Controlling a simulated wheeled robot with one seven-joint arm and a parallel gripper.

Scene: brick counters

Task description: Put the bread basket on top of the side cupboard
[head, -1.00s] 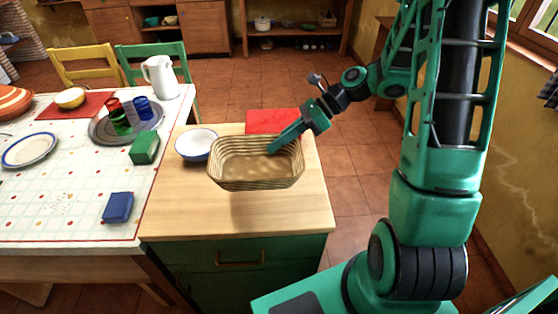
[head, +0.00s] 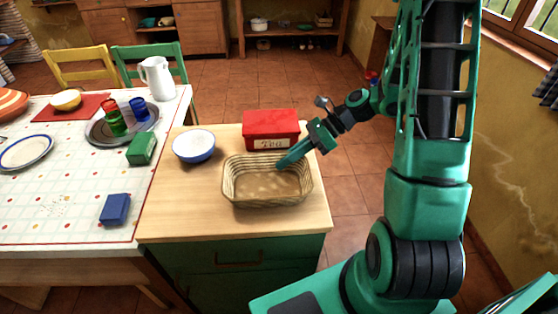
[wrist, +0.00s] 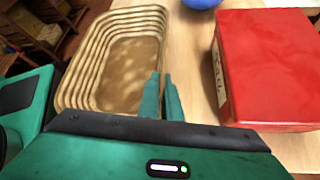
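The bread basket (head: 268,187), woven and tan with an empty inside, is upright over the wooden top of the side cupboard (head: 185,220), toward its front right. It looks to rest on the top, though its underside is hidden. My gripper (head: 284,163) reaches in from the right to the basket's back right rim. In the wrist view, the fingers of my gripper (wrist: 161,98) are close together with the rim of the basket (wrist: 75,75) between them. The fingers look shut on that rim.
A red tin (head: 270,130) stands right behind the basket, near my fingers. A white bowl with a blue rim (head: 194,147) is to the left. The dining table (head: 60,215) adjoins on the left, with a blue block (head: 115,209) and green block (head: 141,149). The cupboard's front left is clear.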

